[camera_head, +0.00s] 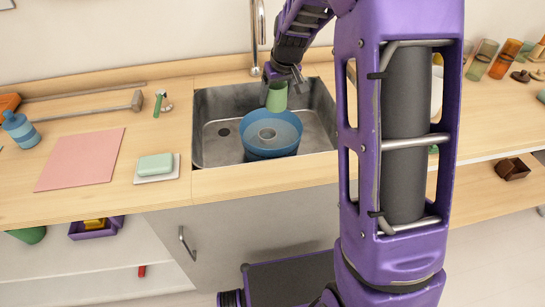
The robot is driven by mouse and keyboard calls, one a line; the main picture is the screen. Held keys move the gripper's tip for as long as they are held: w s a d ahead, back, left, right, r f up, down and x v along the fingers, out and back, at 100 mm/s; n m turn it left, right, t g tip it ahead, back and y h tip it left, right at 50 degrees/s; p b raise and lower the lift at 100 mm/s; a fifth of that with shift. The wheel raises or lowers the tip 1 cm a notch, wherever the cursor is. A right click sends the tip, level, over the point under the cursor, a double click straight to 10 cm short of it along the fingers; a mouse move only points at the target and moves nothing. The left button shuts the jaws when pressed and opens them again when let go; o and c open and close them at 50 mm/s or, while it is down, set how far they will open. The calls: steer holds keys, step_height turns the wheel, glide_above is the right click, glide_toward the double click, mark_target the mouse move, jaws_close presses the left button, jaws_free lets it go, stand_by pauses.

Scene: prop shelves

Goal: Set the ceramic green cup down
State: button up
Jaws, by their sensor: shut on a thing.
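The green cup (277,98) is held by my gripper (281,80) above the metal sink (209,147). My gripper points down and is shut on the cup's upper part. Below and slightly in front of the cup is a blue basin (271,147) in the sink.
A tap (254,40) stands behind the sink. Left on the counter are a pink mat (82,160), a green sponge (155,164) on a white dish, a blue bottle (20,130) and a long-handled tool (88,112). Several glasses (505,58) stand far right.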

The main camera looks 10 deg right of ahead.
mark_target(284, 91)
steer(key=shift+w+d+f+b, duration=0.15)
steer(key=shift+w+b, duration=0.15)
steer(key=shift+w, duration=0.5)
steer(key=shift+w+f+n, duration=0.15)
steer(key=shift+w+n, duration=0.05)
steer(key=shift+n, duration=0.1)
step_height(284, 91, down, 9)
steer(key=b, duration=0.1)
steer(key=shift+b, duration=0.4)
steer(key=shift+f, duration=0.15)
steer(key=shift+f, duration=0.55)
steer(key=o, duration=1.4)
steer(key=shift+o, duration=0.2)
steer(key=v, duration=0.4)
steer(key=p+v, duration=0.1)
steer(key=v, duration=0.8)
steer(key=shift+w+r+p, duration=0.15)
steer(key=shift+w+p, duration=0.1)
steer(key=shift+p, duration=0.1)
steer(key=shift+w+r, duration=0.1)
